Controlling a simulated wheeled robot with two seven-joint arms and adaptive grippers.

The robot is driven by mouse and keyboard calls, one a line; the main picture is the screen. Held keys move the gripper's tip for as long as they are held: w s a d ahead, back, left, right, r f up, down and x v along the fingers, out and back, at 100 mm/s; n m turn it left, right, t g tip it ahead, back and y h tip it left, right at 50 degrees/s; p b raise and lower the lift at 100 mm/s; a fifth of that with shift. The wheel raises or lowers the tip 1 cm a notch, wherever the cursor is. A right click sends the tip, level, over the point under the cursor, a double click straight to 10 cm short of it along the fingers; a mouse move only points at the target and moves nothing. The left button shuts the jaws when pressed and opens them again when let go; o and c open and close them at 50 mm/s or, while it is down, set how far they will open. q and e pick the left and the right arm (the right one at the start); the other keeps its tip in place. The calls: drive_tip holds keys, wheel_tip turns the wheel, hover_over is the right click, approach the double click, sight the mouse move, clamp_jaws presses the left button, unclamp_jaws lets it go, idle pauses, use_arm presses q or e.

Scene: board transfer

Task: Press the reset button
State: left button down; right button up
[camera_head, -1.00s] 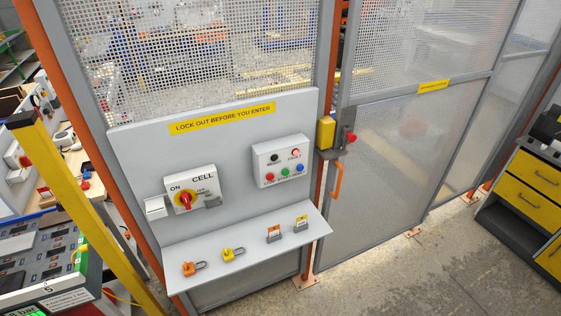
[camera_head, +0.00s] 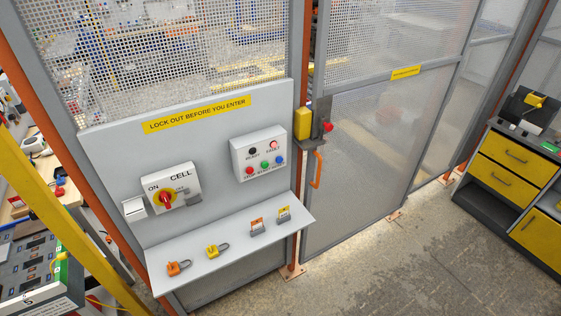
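A small grey control box (camera_head: 258,153) is fixed to the grey panel. Its lower row has a red button (camera_head: 249,170), a green button (camera_head: 265,165) and, at the right, a blue button (camera_head: 279,160). The small labels under them are hard to read; the blue one appears to be the reset button. Above are a dark round lamp (camera_head: 252,151) and a pinkish-red lamp (camera_head: 274,145), which seems labelled FAULT. Neither of my grippers is in view.
Left of the box is a CELL switch (camera_head: 170,189) with a red-and-yellow knob. A shelf (camera_head: 228,252) below holds padlocks and tags. A mesh gate (camera_head: 375,140) stands right, with drawers (camera_head: 514,160) beyond it. A yellow post (camera_head: 70,215) stands at left.

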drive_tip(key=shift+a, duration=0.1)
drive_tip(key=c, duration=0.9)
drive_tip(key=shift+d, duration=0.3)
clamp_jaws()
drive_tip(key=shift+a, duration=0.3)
